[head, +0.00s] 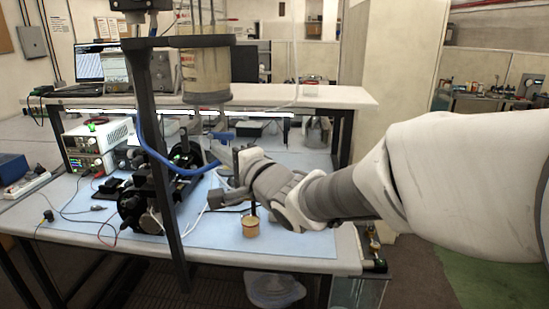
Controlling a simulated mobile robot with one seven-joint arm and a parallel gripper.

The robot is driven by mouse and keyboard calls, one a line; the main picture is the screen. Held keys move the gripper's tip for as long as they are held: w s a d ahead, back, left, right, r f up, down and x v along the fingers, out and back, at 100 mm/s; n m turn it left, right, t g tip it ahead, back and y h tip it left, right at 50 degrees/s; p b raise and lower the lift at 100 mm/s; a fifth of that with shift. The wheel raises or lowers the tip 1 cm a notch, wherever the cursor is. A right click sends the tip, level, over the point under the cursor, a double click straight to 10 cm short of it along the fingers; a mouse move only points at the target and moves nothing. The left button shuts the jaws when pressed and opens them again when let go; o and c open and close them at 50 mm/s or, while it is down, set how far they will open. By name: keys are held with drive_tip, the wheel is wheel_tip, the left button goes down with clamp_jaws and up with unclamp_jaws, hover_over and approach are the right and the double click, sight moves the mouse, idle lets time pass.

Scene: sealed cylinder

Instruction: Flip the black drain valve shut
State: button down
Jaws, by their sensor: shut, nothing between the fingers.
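The sealed cylinder (205,75) is a clear, yellowish vessel held upright on a dark frame. I cannot make out a black valve handle clearly. A blue hose (150,145) curves from the frame towards this area. My gripper (237,160) is shut and empty, just below and right of the blue part. Its fingers are small and dark here, and I cannot tell whether they touch anything.
A dark upright post (155,140) stands left of my gripper. A small wooden cylinder (250,226) stands below my gripper. A raised shelf (310,96) runs behind.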

sight(185, 140)
drive_tip(key=shift+w+a, duration=0.2)
drive_tip(key=shift+a, duration=0.6)
drive_tip(key=shift+w+a, duration=0.15)
drive_tip(key=shift+a, duration=0.6)
drive_tip(key=shift+w+a, duration=0.2)
drive_tip(key=shift+a, duration=0.6)
drive_tip(key=shift+w+f+b, duration=0.1)
drive_tip(key=shift+f+b, duration=0.05)
drive_tip(key=shift+b, duration=0.25)
drive_tip(key=shift+m, duration=0.3)
